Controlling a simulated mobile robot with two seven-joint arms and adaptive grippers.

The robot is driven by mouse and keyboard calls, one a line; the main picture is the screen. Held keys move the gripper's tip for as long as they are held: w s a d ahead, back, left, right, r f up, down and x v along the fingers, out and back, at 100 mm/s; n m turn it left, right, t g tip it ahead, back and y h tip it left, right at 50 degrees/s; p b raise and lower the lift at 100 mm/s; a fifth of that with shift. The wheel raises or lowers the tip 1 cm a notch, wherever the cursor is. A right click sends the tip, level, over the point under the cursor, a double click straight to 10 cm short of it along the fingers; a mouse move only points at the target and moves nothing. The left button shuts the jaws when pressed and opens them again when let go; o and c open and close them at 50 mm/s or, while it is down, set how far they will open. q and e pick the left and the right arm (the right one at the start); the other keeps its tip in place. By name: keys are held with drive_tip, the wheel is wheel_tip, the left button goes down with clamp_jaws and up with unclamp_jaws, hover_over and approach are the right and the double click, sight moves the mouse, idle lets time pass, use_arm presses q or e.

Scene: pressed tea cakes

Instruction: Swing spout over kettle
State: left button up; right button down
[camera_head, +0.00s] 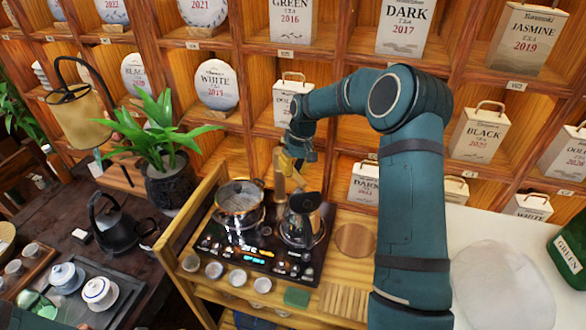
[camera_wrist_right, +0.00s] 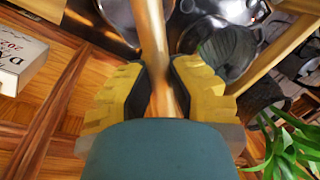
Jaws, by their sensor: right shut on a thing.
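The spout (camera_head: 279,168) is a tan, wood-coloured post and arm at the back of the black cooker (camera_head: 262,262). My right gripper (camera_head: 291,160) has yellow fingers and is shut on the spout. In the right wrist view the spout (camera_wrist_right: 153,40) passes between the two yellow fingers (camera_wrist_right: 160,88). The glass kettle (camera_head: 301,222) with a dark handle stands on the right side of the cooker. A glass pot (camera_head: 239,206) stands on its left side. I cannot tell exactly where the spout's outlet lies. My left gripper is not in view.
Wooden shelves with tea boxes and cakes rise behind. A potted plant (camera_head: 168,160) stands left of the cooker. A black kettle (camera_head: 116,228) and lidded cups (camera_head: 99,292) are on the dark table. Small cups (camera_head: 237,278) line the cooker's front. My right arm crosses the right side.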

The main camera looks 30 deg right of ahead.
drive_tip(key=c, duration=0.9)
unclamp_jaws()
drive_tip(key=shift+s+f, duration=0.1)
drive_tip(key=shift+f, duration=0.15)
drive_tip(key=shift+o, duration=0.2)
drive_tip(key=shift+r, duration=0.1)
drive_tip(key=shift+d+r, duration=0.1)
drive_tip(key=shift+r, duration=0.45)
wheel_tip(320, 180, up, 11)
drive_tip(key=d, duration=0.2)
drive_tip(key=shift+f, duration=0.15)
drive_tip(key=shift+d, duration=0.1)
